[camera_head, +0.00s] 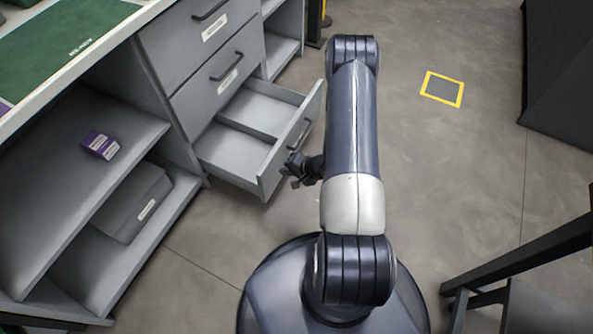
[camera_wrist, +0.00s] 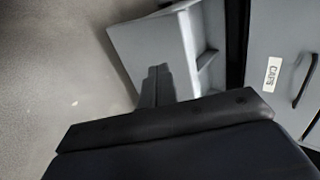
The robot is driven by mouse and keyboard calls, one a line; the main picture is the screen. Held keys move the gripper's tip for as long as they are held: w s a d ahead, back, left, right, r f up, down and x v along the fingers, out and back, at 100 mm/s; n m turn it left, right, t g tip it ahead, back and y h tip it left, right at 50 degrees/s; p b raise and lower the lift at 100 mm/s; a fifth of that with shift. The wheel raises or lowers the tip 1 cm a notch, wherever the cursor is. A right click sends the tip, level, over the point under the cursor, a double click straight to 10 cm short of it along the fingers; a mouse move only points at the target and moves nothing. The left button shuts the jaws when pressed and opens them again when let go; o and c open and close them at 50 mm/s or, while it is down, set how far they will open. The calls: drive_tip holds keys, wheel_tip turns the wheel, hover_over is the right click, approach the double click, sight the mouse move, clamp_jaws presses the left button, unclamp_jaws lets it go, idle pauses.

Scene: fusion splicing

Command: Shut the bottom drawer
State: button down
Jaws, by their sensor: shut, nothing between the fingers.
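The bottom drawer (camera_head: 243,151) is grey and stands pulled out of the cabinet in the head view. It is empty, with a divider inside, and a dark bar handle (camera_head: 300,134) is on its front. My gripper (camera_head: 294,171) is shut and empty, at the lower front of the drawer near the handle. In the wrist view, the shut fingers (camera_wrist: 157,84) point at the open drawer (camera_wrist: 165,50). I cannot tell whether they touch its front.
Two shut drawers (camera_head: 214,83) sit above it, with handles and labels. Open shelves at left hold a purple box (camera_head: 100,145) and a grey case (camera_head: 132,203). A dark table frame (camera_head: 520,270) stands at lower right. The floor right of my arm is clear around a yellow-edged mark (camera_head: 442,89).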

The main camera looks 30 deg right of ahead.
sight(268, 168)
drive_tip(key=shift+w+a+f, duration=0.15)
drive_tip(key=shift+w+a, duration=0.55)
drive_tip(key=shift+w, duration=0.2)
drive_tip(key=shift+w+a+f, duration=0.1)
drive_tip(key=shift+w+a, duration=0.6)
drive_tip(key=shift+w, duration=0.2)
drive_tip(key=w+a+b, duration=1)
drive_tip(key=w+a, duration=0.5)
drive_tip(key=w, duration=0.4)
drive_tip(key=shift+w+a+b, duration=0.2)
drive_tip(key=shift+w+b, duration=0.1)
drive_tip(key=shift+w, duration=0.05)
drive_tip(key=shift+d, duration=0.1)
